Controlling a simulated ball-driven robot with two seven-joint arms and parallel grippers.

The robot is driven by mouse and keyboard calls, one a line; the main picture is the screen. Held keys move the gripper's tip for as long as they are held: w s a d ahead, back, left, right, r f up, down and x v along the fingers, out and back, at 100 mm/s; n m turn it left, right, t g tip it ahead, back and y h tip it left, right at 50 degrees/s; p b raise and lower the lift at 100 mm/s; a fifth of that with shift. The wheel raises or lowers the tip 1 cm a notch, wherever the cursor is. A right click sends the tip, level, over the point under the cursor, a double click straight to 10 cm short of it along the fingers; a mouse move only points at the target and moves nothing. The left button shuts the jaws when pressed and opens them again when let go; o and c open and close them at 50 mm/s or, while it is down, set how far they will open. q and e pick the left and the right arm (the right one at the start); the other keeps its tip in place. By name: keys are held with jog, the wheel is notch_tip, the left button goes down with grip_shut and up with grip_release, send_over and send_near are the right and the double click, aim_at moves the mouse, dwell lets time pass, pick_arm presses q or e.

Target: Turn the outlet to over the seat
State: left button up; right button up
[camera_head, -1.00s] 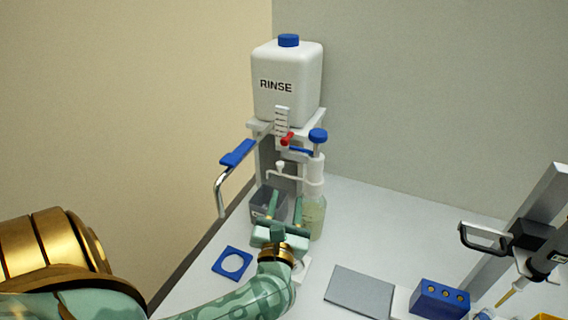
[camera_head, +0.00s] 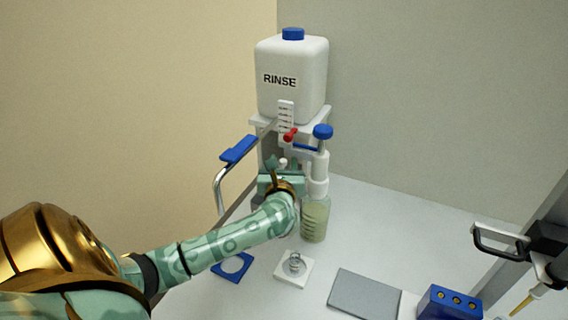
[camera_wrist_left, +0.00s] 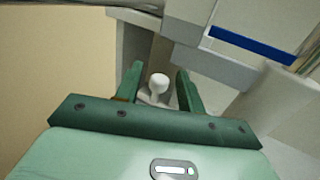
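The white pump dispenser (camera_head: 319,168) with a blue cap stands on a bottle of pale green liquid (camera_head: 314,220). Its outlet, a thin spout with a white knob (camera_head: 283,163), reaches left and is mostly hidden by my left gripper (camera_head: 276,164). In the left wrist view, the white knob (camera_wrist_left: 158,84) shows between the two fingers of my left gripper (camera_wrist_left: 160,72), which is open with gaps on both sides. A white square plate with a round clear ring (camera_head: 293,264) and a blue square ring (camera_head: 232,266) lie in front; which is the seat I cannot tell. My right gripper is out of view.
A white RINSE tank (camera_head: 291,80) stands on a shelf behind, with a red tap (camera_head: 290,134). A blue-handled chrome lever (camera_head: 238,150) juts out left. A grey flat pad (camera_head: 364,293), blue block (camera_head: 450,303) and pipette stand (camera_head: 540,240) are at right.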

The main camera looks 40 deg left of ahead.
pick_arm(q)
jog(key=shift+w+a, duration=0.3)
jog(key=shift+w, duration=0.05)
grip_shut()
